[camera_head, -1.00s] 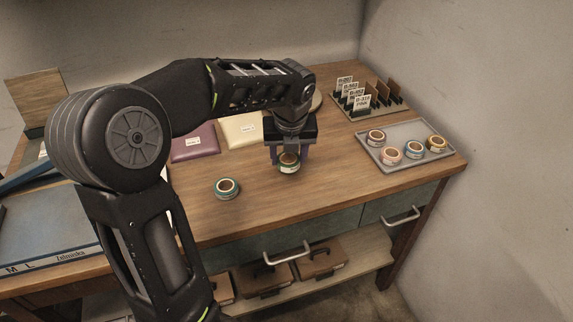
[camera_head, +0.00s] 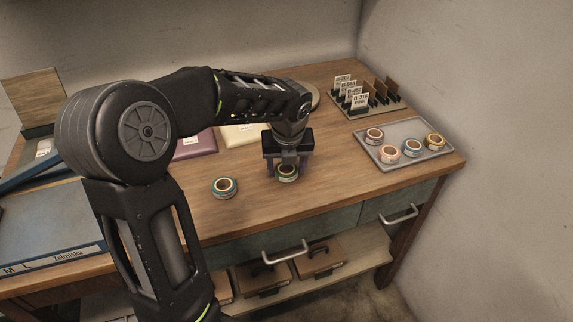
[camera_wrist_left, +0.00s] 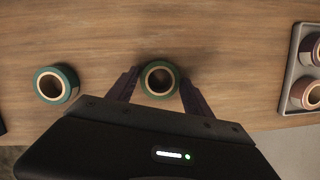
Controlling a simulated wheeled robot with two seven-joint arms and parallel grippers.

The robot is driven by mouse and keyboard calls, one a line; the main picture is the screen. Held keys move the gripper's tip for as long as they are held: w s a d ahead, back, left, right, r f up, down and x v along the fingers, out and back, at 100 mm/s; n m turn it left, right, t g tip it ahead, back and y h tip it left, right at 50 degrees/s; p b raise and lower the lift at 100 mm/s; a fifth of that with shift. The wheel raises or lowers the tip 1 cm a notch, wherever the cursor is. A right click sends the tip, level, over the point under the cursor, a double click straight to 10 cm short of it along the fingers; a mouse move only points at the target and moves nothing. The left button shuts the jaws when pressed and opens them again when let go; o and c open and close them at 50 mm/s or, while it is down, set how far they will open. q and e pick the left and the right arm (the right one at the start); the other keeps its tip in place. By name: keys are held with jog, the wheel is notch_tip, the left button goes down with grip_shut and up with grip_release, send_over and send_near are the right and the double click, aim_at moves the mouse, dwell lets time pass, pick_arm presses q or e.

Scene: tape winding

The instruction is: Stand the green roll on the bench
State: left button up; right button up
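The green roll (camera_head: 287,174) stands on the bench (camera_head: 330,185) near its front, with its hole facing up. It also shows in the left wrist view (camera_wrist_left: 160,80), between the two dark fingers. My left gripper (camera_head: 287,166) points down over the roll, one finger on each side. The fingers look spread, with a thin gap beside the roll; the roll's back is partly hidden by the gripper. My right gripper is not in view.
A teal roll (camera_head: 224,188) stands left of the green one. A grey tray (camera_head: 425,155) with several rolls lies at the right, below a rack of labelled cards (camera_head: 360,102). Purple (camera_head: 197,146) and cream (camera_head: 240,134) pads lie behind. The bench's front right is clear.

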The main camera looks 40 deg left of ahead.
pick_arm(q)
jog(key=shift+o, duration=1.2)
jog(key=shift+r, duration=0.25)
jog(key=v, duration=1.2)
jog(key=shift+f, duration=0.1)
jog(key=shift+c, duration=0.5)
